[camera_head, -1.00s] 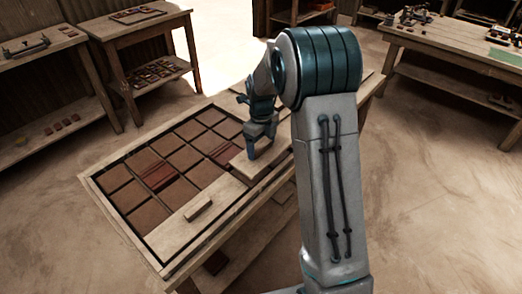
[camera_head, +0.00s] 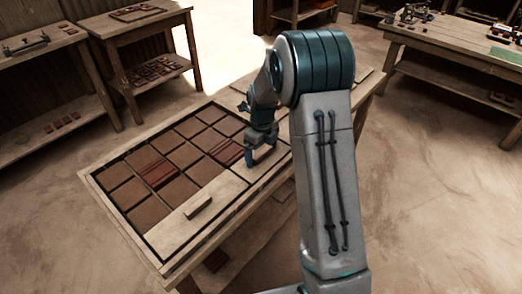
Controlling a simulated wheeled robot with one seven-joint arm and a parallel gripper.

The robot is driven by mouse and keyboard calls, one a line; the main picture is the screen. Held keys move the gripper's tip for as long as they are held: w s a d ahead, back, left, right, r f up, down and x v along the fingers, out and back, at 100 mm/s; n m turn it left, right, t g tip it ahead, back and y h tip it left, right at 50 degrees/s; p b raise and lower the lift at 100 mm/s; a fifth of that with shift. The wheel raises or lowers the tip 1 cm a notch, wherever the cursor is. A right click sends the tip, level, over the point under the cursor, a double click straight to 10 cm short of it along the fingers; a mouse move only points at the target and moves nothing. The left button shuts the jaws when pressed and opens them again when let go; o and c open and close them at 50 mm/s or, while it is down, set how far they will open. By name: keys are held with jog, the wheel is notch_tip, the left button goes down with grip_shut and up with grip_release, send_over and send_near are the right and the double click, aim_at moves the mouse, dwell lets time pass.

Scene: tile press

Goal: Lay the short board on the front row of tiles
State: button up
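The short board (camera_head: 264,172) is a pale wooden piece at the right end of the front row of tiles in the tray (camera_head: 126,237). It looks level and in line with a longer pale board (camera_head: 185,224), which has a raised handle and covers the left part of that row. My gripper (camera_head: 261,163) points down over the short board, with its fingertips at or just above the board's top. The fingers look spread, but I cannot tell whether they grip a handle between them.
Brown tiles (camera_head: 147,210) fill the rows behind the boards, with two redder ribbed pieces among them. A small table (camera_head: 128,22) and a shelf stand at the back left. A workbench (camera_head: 440,46) stands at the back right. Bare floor lies between.

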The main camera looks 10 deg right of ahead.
aim_at(262, 152)
jog(key=shift+r+p, duration=0.45)
jog(key=shift+r, duration=0.05)
notch_tip(262, 152, up, 11)
jog(key=s+r+n, duration=0.5)
jog(key=s+n, duration=0.2)
jog(key=s+n+t, duration=0.2)
jog(key=s+n, duration=1.8)
jog(key=n, duration=0.1)
jog(key=shift+s+n+t, duration=0.3)
jog(key=shift+t, duration=0.1)
jog(key=shift+a+f, duration=0.1)
jog(key=shift+c, duration=0.3)
